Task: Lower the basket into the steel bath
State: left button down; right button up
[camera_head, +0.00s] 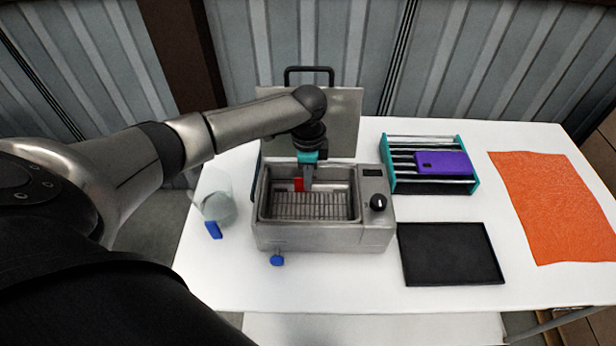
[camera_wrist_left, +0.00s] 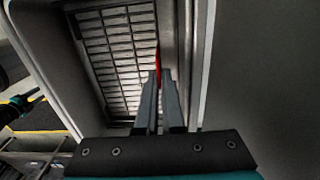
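The steel bath (camera_head: 325,238) stands on the white table with its tank open at the top. The wire basket (camera_head: 310,206) is inside the tank; its grid also shows in the left wrist view (camera_wrist_left: 118,50). How deep it sits is hard to tell. Its red grip (camera_head: 298,184) stands up toward the back. My left gripper (camera_head: 307,182) points down over the tank at this grip. In the left wrist view its fingers (camera_wrist_left: 160,76) are close together, with the red grip between their tips. My right gripper is not in view.
The raised lid (camera_head: 340,110) stands behind the tank. A clear beaker (camera_head: 216,200) and blue pieces are on the left. To the right are a teal rack (camera_head: 388,165) with a purple block (camera_head: 444,162), a black tray (camera_head: 450,253) and an orange cloth (camera_head: 555,205).

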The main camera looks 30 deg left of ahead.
pick_arm(q)
jog(key=c, duration=1)
grip_release()
jog(key=shift+o, duration=0.2)
jog(key=shift+r, duration=0.1)
notch_tip(320, 180, up, 15)
jog(key=p, duration=0.1)
jog(key=shift+s, duration=0.1)
